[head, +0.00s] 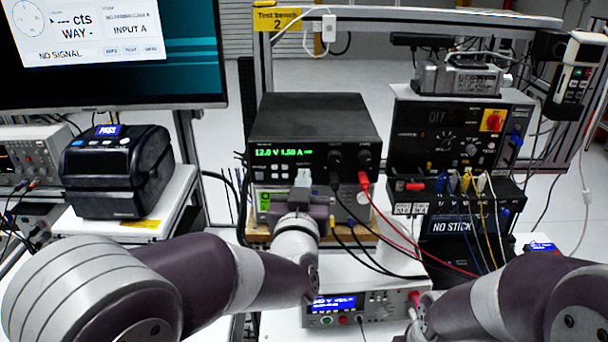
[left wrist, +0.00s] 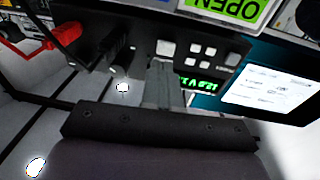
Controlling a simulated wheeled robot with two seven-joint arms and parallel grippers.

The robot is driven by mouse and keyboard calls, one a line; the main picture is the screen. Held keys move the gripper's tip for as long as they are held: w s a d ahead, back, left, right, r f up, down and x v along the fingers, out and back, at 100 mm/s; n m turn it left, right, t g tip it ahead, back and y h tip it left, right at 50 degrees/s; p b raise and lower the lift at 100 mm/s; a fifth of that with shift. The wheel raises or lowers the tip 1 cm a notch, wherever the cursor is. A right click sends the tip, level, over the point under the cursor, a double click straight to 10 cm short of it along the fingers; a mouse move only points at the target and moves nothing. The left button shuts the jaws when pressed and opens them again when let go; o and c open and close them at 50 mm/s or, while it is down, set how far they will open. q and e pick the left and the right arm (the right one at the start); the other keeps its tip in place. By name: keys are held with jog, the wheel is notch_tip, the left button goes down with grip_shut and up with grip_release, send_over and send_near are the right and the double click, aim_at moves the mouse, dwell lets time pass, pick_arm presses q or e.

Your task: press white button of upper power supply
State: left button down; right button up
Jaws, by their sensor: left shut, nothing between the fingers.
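The upper power supply (head: 318,118) is a black box with a green readout of 12.0 V and 1.50 A in the head view. Its front panel shows upside down in the left wrist view (left wrist: 232,62). A larger white button (left wrist: 166,48) sits there beside several small white buttons (left wrist: 203,53). My left gripper (head: 301,178) is shut and empty in front of the panel's lower part. In the wrist view its fingertips (left wrist: 162,66) overlap the panel close to the larger button; I cannot tell whether they touch. My right gripper is out of sight; only its arm shows.
Black and red leads (head: 392,222) plug into the panel right of my left gripper. A lower unit with a green label (head: 264,203) sits directly beneath. A bench instrument (head: 362,304) stands in front, and a label printer (head: 117,170) to the left.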

pick_arm(q)
jog(key=s, duration=0.7)
jog(key=shift+s, duration=0.2)
dwell(2.1)
